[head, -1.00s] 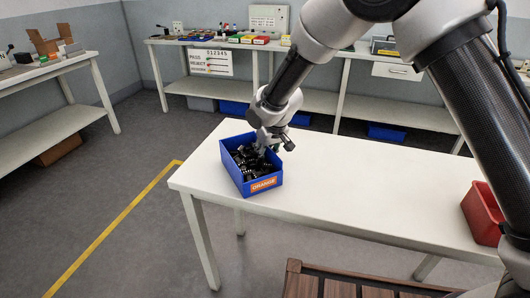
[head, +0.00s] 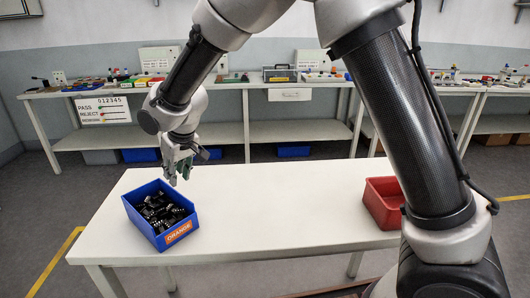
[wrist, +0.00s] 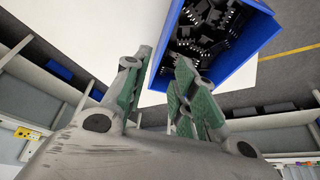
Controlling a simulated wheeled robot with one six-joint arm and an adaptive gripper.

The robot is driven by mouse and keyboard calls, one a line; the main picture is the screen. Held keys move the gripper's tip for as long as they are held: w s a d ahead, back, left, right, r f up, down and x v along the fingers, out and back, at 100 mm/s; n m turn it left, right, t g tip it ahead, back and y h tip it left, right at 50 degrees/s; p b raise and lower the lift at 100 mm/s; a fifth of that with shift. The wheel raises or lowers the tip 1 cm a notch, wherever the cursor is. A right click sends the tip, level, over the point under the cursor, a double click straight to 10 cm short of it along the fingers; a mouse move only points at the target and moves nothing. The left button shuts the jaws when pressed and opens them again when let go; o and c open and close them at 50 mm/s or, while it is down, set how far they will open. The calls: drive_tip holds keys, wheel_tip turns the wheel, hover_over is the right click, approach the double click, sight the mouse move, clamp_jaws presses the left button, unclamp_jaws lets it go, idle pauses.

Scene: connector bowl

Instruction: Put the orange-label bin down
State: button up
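The blue bin with the orange label (head: 160,218) rests on the left end of the white table and holds several black connectors (head: 160,209). Its label reads ORANGE and faces the front right.
A red bin (head: 384,204) stands at the table's right end. The white table top (head: 285,205) between the bins is clear. A back bench (head: 230,85) with trays and tools runs along the wall.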

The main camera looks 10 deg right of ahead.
drive_tip(key=s+d+r+m+h, duration=0.1)
drive_tip(key=d+r, duration=0.4)
drive_tip(key=d, duration=0.6)
drive_tip(key=s+d+r+m+t, duration=0.15)
drive_tip(key=d+r, duration=0.35)
drive_tip(key=d, duration=0.6)
drive_tip(key=s+d+r+m+g+h, duration=0.15)
drive_tip(key=d+r, duration=0.35)
drive_tip(key=d, duration=0.6)
drive_tip(key=s+d+m, duration=0.4)
drive_tip(key=s+d, duration=1.3)
drive_tip(key=s, duration=0.3)
drive_tip(key=shift+s+t+h, duration=0.25)
drive_tip(key=shift+t+h, duration=0.1)
drive_tip(key=shift+t, duration=0.05)
drive_tip(key=shift+r, duration=0.15)
